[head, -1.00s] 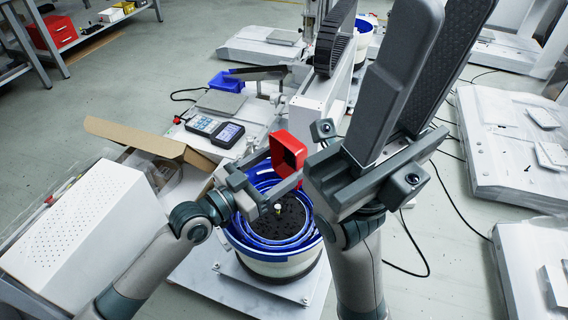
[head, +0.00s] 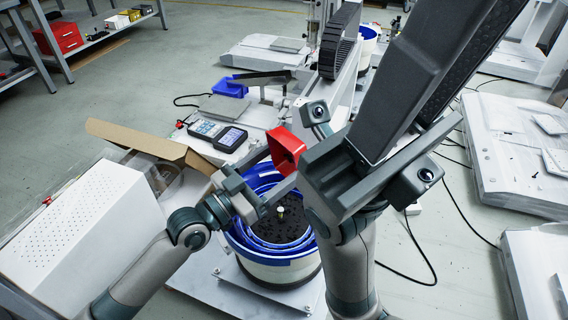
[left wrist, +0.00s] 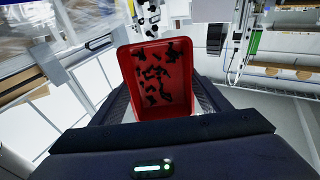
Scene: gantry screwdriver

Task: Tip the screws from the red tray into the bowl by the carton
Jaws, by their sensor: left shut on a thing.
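The red tray (head: 285,147) is held steeply tilted above the bowl by my left gripper (head: 262,190). In the left wrist view the tray (left wrist: 128,85) shows several dark screws (left wrist: 153,72) scattered on its floor. More dark screws (left wrist: 147,15) show beyond its far rim, apparently in the air. The blue and white bowl (head: 284,272) stands under the tray, beside the open carton (head: 140,138). Its floor is covered with dark pieces around a pale central post. My right gripper (head: 455,45) is raised on the right, its long fingers apart and nothing seen between them.
A white perforated box (head: 75,222) stands at the left. Behind the bowl lie a handheld meter (head: 217,134) and a blue bin (head: 228,85). The gantry's black cable chain (head: 340,40) rises behind the tray. Cables run across the floor at the right.

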